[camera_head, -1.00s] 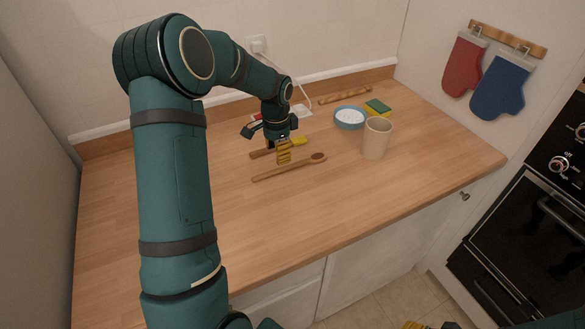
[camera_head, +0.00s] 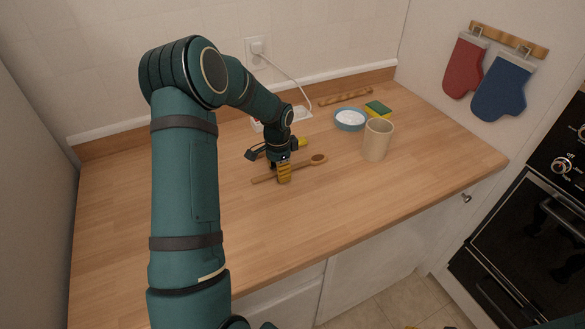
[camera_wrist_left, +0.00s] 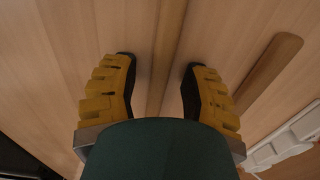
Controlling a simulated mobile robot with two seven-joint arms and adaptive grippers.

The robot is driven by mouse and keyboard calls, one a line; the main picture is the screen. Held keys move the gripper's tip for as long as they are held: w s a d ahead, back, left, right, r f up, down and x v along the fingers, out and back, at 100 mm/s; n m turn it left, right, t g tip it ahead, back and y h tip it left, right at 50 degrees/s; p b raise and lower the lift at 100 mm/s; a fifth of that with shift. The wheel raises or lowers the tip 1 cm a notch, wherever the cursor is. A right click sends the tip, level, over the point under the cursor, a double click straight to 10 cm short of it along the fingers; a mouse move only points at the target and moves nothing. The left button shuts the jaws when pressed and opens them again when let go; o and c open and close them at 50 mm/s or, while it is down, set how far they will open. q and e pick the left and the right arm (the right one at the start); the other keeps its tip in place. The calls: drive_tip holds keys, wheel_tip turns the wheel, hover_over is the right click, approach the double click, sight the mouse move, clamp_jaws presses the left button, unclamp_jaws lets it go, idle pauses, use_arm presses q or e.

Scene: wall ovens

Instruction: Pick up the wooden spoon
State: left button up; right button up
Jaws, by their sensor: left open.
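The wooden spoon (camera_head: 262,178) lies on the counter, its bowl to the right in the head view. My left gripper (camera_head: 279,174) points down over the middle of its handle. In the left wrist view, the handle (camera_wrist_left: 166,55) runs between the two open yellow fingers (camera_wrist_left: 159,78), with a gap on both sides. The fingers do not grip it. Part of the handle is hidden behind the gripper in the head view. Of my right gripper, only a sliver of yellow (camera_head: 409,327) shows at the bottom edge.
A second wooden utensil (camera_wrist_left: 268,68) lies beside the spoon, with a white object (camera_wrist_left: 285,145) beyond. A beige cup (camera_head: 376,141), a blue bowl (camera_head: 349,121), a sponge (camera_head: 377,108) and a rolling pin (camera_head: 345,96) stand to the right and back. The front counter is clear.

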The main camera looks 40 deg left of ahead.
use_arm(q)
clamp_jaws()
drive_tip(key=shift+r, duration=0.15)
